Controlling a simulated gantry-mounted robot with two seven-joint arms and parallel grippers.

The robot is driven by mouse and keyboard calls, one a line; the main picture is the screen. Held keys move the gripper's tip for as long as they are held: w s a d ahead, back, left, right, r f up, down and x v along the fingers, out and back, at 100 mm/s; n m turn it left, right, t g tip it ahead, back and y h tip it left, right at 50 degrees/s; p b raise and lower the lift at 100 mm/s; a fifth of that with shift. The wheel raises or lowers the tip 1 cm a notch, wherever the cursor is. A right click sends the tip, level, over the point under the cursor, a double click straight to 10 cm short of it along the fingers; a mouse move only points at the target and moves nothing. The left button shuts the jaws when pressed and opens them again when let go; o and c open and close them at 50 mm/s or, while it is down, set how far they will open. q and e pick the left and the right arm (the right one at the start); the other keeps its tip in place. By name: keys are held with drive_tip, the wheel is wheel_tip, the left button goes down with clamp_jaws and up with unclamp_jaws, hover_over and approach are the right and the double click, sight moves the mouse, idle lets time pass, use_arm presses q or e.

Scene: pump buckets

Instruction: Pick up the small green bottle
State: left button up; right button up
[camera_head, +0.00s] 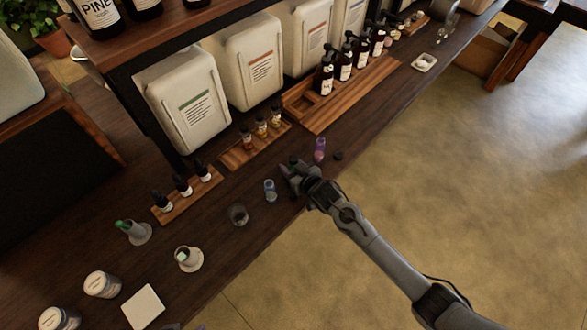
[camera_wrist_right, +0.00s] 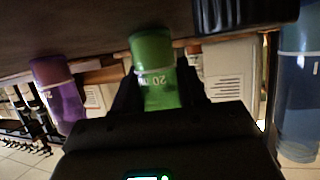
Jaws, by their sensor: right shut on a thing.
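The small green bottle (camera_wrist_right: 155,75) stands between the fingers of my right gripper in the right wrist view, which looks upside down. My right gripper (camera_head: 297,172) is shut on it near the front edge of the dark counter (camera_head: 215,220). In the head view the gripper mostly hides the bottle. I cannot tell whether the bottle's base touches the counter. My left gripper is not in view.
A purple bottle (camera_head: 320,149) and a blue bottle (camera_head: 270,190) stand close on either side of my right gripper. A dark round cap (camera_head: 338,156) lies near the purple bottle. A glass (camera_head: 238,214) and wooden trays (camera_head: 255,150) with bottles are nearby.

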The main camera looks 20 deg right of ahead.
drive_tip(key=shift+c, duration=0.9)
